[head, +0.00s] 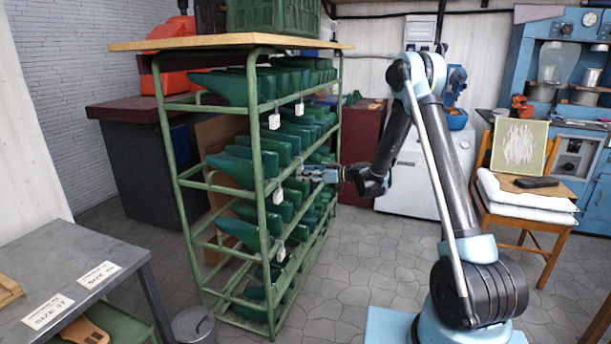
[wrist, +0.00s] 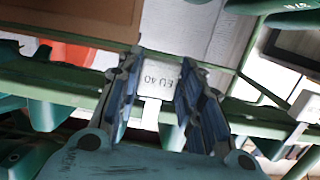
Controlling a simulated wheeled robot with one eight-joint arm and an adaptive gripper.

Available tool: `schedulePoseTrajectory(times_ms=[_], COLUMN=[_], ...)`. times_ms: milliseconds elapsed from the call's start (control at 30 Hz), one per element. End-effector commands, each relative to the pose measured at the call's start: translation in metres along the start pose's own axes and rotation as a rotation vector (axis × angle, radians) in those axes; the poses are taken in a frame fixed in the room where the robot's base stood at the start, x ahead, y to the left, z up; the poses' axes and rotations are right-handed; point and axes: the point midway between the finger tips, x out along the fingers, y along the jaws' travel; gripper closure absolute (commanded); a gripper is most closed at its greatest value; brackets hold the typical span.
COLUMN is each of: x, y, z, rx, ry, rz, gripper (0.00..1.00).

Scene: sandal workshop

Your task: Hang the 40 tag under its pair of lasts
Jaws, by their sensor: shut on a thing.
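My gripper (head: 306,173) is at the right side of the green rack, level with its middle rails. Pairs of green lasts (head: 231,168) lie on the rack's tiers. Their size marks are not readable in the head view.
The green rack (head: 258,130) carries other white tags (head: 274,122) on its rails, one beside my gripper in the wrist view (wrist: 303,105). A grey table (head: 110,262) with size cards stands at left front. A chair with towels (head: 525,190) stands right.

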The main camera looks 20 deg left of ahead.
Motion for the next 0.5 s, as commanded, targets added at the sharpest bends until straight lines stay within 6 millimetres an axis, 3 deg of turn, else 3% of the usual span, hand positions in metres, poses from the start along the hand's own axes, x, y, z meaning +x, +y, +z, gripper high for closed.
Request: schedulePoseTrajectory(times_ms=[267, 300, 367, 500], x=[-0.0002, -0.0002, -0.0002, -0.0003], y=[0.0003, 0.0003, 0.0003, 0.0004], z=[0.0005, 0.0005, 0.0005, 0.0005], rx=[0.0, 0.0, 0.0, 0.0], ry=[0.0, 0.0, 0.0, 0.0], rz=[0.0, 0.0, 0.0, 0.0], gripper=[0.86, 0.57, 0.43, 0.42])
